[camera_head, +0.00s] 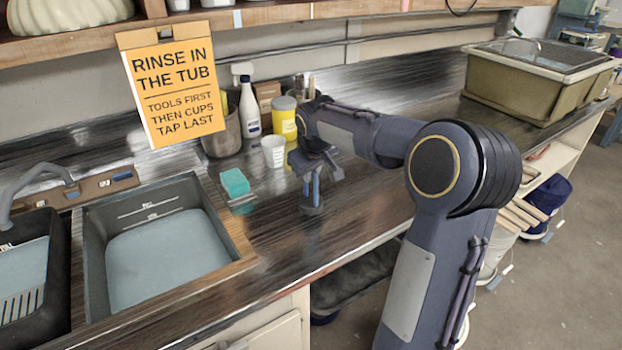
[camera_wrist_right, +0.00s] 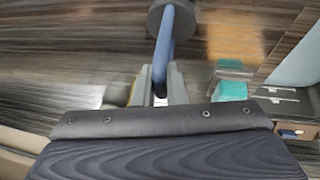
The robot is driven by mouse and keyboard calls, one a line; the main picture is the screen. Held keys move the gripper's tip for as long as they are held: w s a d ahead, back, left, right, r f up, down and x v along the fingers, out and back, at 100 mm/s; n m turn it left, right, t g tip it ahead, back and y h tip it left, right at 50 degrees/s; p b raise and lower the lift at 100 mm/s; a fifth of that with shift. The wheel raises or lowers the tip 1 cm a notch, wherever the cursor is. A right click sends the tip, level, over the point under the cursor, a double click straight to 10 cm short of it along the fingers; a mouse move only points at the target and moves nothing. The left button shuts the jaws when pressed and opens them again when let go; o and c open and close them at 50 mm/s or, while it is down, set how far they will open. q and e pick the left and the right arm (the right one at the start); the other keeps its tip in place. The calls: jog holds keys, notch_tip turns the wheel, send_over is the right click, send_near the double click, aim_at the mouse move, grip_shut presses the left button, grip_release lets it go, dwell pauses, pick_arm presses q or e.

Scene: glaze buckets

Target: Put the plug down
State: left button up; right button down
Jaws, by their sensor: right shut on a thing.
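The plug is a dark round disc (camera_head: 312,208) with a blue upright handle. My right gripper (camera_head: 316,172) points down and is shut on the handle, with the disc below the fingers. The disc is at or just above the countertop (camera_head: 350,225); I cannot tell if it touches. In the right wrist view the plug's disc (camera_wrist_right: 174,19) and blue handle show beyond the right gripper's fingers (camera_wrist_right: 160,84). My left gripper is not in view.
The sink tub (camera_head: 239,265) with greyish water is at the left. A teal sponge (camera_head: 235,182) lies between tub and plug. A white cup (camera_head: 273,151), yellow jar (camera_head: 284,118) and spray bottle (camera_head: 249,108) stand behind. The counter's right stretch is clear up to a lidded bin (camera_head: 530,98).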

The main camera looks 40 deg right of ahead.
jog(key=shift+f, duration=1.1)
jog(key=shift+f, duration=0.15)
jog(key=c, duration=1.5)
grip_release()
jog(key=shift+a, duration=0.1)
jog(key=v, duration=1.2)
jog(key=s+a+f+y, duration=0.2)
jog(key=s+a+f, duration=0.2)
jog(key=s+a, duration=0.2)
jog(key=s+a+f+t+y, duration=0.1)
jog(key=s+a+f+y, duration=0.1)
jog(key=s+a+f, duration=0.2)
jog(key=s+a+f+m+y, duration=0.1)
jog(key=s+a+f, duration=0.3)
jog(key=s+a, duration=0.6)
jog(key=shift+s+y, duration=0.7)
jog(key=shift+s, duration=0.95)
